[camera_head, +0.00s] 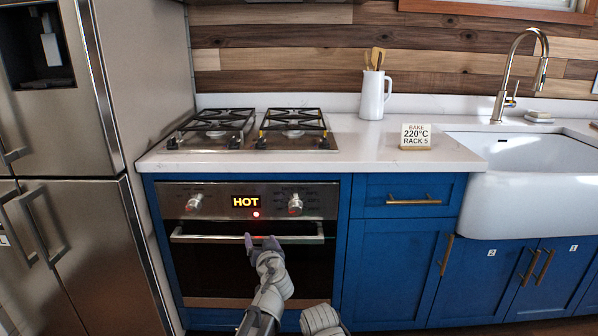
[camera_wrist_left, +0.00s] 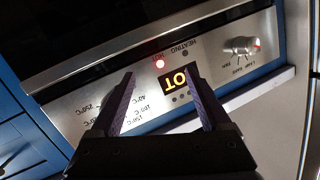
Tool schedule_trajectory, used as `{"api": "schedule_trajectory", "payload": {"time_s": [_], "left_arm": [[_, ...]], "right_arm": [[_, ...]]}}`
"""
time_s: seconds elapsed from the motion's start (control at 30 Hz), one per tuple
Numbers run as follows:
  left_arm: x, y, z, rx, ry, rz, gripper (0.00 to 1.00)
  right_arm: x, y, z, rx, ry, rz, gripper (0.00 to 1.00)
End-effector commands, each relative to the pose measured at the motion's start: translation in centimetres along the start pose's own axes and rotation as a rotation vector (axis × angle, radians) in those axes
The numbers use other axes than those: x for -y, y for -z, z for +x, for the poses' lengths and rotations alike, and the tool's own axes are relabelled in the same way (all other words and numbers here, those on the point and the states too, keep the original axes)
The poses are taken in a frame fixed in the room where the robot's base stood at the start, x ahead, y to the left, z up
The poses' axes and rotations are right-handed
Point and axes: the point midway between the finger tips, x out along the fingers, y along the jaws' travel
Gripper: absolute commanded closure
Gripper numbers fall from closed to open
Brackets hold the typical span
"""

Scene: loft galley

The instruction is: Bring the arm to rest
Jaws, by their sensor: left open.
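My left gripper (camera_head: 260,240) is in front of the oven's handle bar (camera_head: 205,238), below the lit HOT display (camera_head: 246,202). In the left wrist view its two dark fingers (camera_wrist_left: 162,82) are spread apart with nothing between them but the oven panel behind. That view shows the panel (camera_wrist_left: 115,92) upside down, with a red light and the display partly hidden by a finger. I cannot tell whether the fingers touch the oven. The oven door (camera_head: 215,268) looks shut. My right gripper is not in view.
The gas hob (camera_head: 255,138) and white counter (camera_head: 360,150) are above the oven. A white jug (camera_head: 372,96) and a sign (camera_head: 415,136) reading BAKE 220°C RACK 5 stand there. The steel fridge (camera_head: 65,130) is at left; the white sink (camera_head: 530,200) at right.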

Motion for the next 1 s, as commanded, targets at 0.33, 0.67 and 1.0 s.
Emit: {"api": "schedule_trajectory", "payload": {"time_s": [0.33, 0.67, 1.0], "left_arm": [[8.6, -18.2, -7.6, 0.788, 0.042, -0.014, 0.2], [7.1, -23.6, -15.4, 1.152, -0.235, -0.011, 0.2], [3.4, -24.2, -20.9, 1.275, -0.445, 0.078, 0.2]], "right_arm": [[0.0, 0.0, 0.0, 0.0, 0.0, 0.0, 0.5], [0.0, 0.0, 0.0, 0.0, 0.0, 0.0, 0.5], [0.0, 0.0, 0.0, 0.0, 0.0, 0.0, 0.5]]}}
